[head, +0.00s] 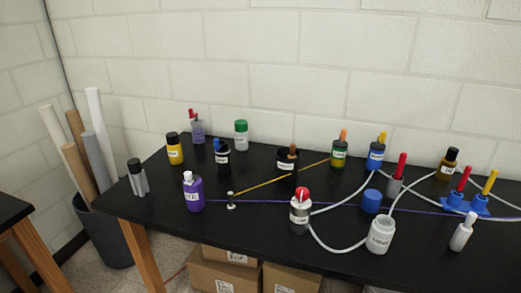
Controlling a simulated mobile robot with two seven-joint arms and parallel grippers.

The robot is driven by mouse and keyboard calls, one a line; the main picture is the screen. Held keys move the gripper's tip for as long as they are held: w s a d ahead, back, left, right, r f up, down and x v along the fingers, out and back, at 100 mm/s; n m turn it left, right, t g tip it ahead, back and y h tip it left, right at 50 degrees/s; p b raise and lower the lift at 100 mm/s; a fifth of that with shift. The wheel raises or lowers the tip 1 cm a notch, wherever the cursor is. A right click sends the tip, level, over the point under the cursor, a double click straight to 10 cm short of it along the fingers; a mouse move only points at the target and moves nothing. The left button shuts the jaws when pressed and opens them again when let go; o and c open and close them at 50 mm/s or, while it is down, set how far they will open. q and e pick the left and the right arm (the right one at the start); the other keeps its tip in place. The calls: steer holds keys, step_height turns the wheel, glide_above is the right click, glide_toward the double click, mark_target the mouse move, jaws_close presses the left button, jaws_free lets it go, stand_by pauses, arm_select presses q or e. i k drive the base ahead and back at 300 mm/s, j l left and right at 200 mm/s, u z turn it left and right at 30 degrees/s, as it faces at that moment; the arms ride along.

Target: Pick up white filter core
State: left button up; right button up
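No object is clearly recognisable as the white filter core. Long white rolls (96,115) stand with brown and grey ones in a dark bin at the left. Neither of my grippers is in view.
The black table (265,220) carries several labelled bottles, including a purple one (193,194) and a red-topped one (300,211). White tubes loop across its right half. A dark bin (108,235) stands left; cardboard boxes (222,272) sit below. A block wall is behind.

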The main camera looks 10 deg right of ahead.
mark_target(461, 233)
steer(key=z, duration=1.9)
steer(key=i+l, duration=0.1)
steer(key=l, duration=0.2)
steer(key=i+l, duration=0.15)
steer(key=l, duration=0.2)
steer(key=i+l, duration=0.1)
steer(key=l, duration=0.2)
steer(key=i+l+u, duration=0.1)
steer(key=l+u, duration=0.2)
steer(key=u, duration=0.15)
steer(key=l+u, duration=0.3)
steer(key=u, duration=0.2)
